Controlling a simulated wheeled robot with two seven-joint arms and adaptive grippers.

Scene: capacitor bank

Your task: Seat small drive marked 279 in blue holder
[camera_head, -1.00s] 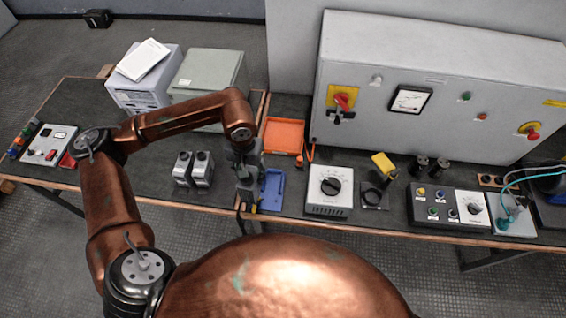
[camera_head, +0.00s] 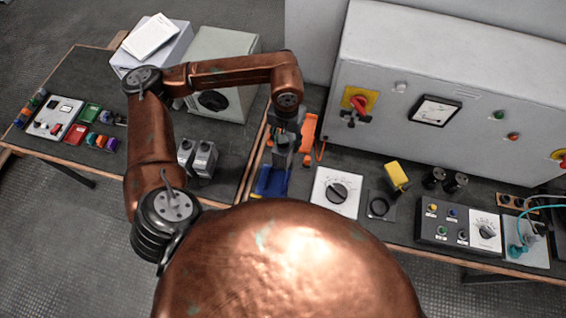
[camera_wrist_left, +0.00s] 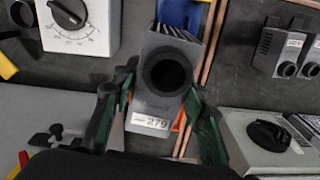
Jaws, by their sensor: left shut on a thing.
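My left gripper (camera_head: 284,146) is shut on a small grey drive (camera_wrist_left: 169,78), whose white label (camera_wrist_left: 150,124) reads 279. In the left wrist view the drive sits between both fingers, with its dark round opening facing the camera. The blue holder (camera_head: 271,182) lies on the bench just in front of the gripper in the head view, partly hidden by it. The holder also shows in the wrist view (camera_wrist_left: 180,13), partly hidden behind the drive. I cannot tell whether drive and holder touch. My right gripper is not in view.
Two similar grey drives (camera_head: 196,158) stand to the left. An orange tray (camera_head: 308,130) lies behind the gripper. A white dial box (camera_head: 336,191) is to the right of the holder. A large grey cabinet (camera_head: 450,95) and a grey-green box (camera_head: 222,75) stand behind.

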